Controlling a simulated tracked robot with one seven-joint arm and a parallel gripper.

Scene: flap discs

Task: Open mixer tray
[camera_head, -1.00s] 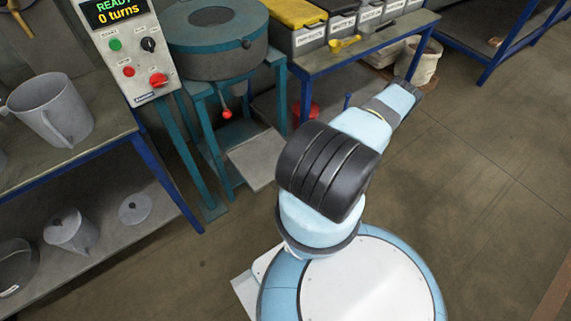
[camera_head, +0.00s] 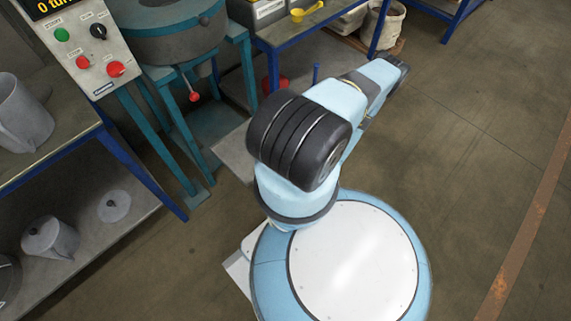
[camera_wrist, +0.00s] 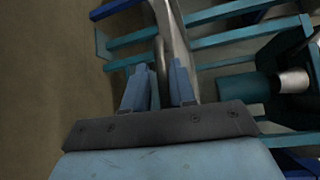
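The mixer (camera_head: 165,38) is a round teal-grey drum on a teal frame in the upper left of the head view. A lever with a red ball knob (camera_head: 194,97) hangs below it. A flat grey plate (camera_head: 236,152) sits low at the frame's front; I cannot tell if it is the tray. In the wrist view, my gripper (camera_wrist: 160,75) has two blue-grey fingers standing apart. A curved grey metal piece (camera_wrist: 172,25) runs down to the gap between them; contact is unclear. My fingers do not show clearly in the head view.
A control panel (camera_head: 80,45) with buttons stands left of the mixer. A bench with a grey jug (camera_head: 22,118) is at the left. A blue-framed table with a yellow scoop (camera_head: 306,12) is behind. Teal bars (camera_wrist: 240,40) lie close in the wrist view. Floor at right is clear.

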